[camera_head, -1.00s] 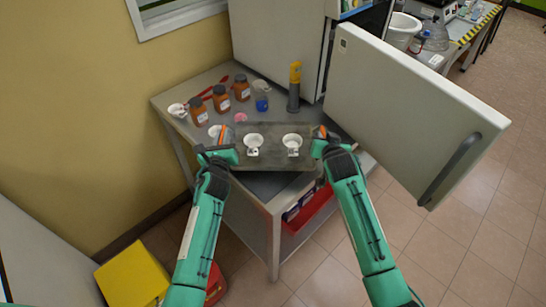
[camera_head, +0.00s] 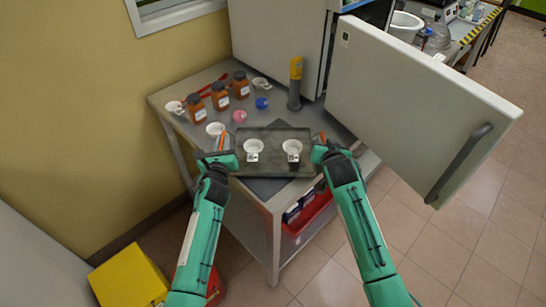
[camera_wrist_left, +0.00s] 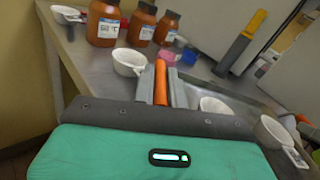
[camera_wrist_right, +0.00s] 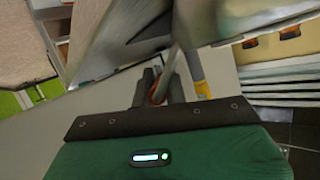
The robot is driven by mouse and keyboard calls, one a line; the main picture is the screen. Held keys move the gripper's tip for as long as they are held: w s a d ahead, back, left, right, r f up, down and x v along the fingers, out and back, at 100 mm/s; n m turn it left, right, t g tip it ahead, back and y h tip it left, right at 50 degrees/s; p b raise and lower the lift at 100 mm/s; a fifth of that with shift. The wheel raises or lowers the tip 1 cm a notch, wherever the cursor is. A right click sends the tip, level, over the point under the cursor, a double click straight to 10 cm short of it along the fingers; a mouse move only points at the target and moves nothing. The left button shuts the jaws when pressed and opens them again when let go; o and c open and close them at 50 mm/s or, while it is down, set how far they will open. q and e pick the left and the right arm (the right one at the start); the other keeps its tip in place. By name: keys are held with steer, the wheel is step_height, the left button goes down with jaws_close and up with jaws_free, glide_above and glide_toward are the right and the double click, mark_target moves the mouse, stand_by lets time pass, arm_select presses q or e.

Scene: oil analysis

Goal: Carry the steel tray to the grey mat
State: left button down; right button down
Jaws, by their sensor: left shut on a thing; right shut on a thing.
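The dark steel tray (camera_head: 273,170) is level over the front part of the table in the head view, with two white cups (camera_head: 253,149) (camera_head: 292,149) on it. My left gripper (camera_head: 224,146) is shut on the orange handle at its left end, which shows in the left wrist view (camera_wrist_left: 160,85). My right gripper (camera_head: 320,143) is shut on the right handle. The grey mat (camera_head: 268,188) lies beneath the tray, mostly hidden; a dark corner shows behind it and a strip in front. I cannot tell whether tray and mat touch.
On the steel table (camera_head: 170,99) behind the tray stand several brown bottles (camera_head: 220,96), white cups (camera_head: 215,129), a pink cup (camera_head: 239,116), a blue cup (camera_head: 262,103) and a yellow-grey tool (camera_head: 295,84). An open cabinet door (camera_head: 410,110) stands close on the right.

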arm_select(q)
steer(key=shift+f, duration=0.3)
arm_select(e)
steer(key=shift+f, duration=0.35)
arm_select(q)
steer(key=c, duration=1.4)
jaws_free()
steer(key=shift+c, duration=0.2)
arm_select(e)
steer(key=c, duration=1.4)
jaws_free()
steer(key=shift+c, duration=0.2)
arm_select(q)
steer(key=shift+s, duration=0.15)
steer(key=shift+s, duration=0.3)
arm_select(e)
steer(key=shift+s+r, duration=0.15)
steer(key=shift+s, duration=0.25)
arm_select(q)
steer(key=s, duration=1.1)
arm_select(e)
steer(key=a+v, duration=0.1)
steer(key=v, duration=1)
steer(key=shift+d, duration=0.5)
arm_select(q)
steer(key=shift+s, duration=0.1)
arm_select(e)
steer(key=shift+s+r, duration=0.1)
steer(key=shift+s, duration=0.05)
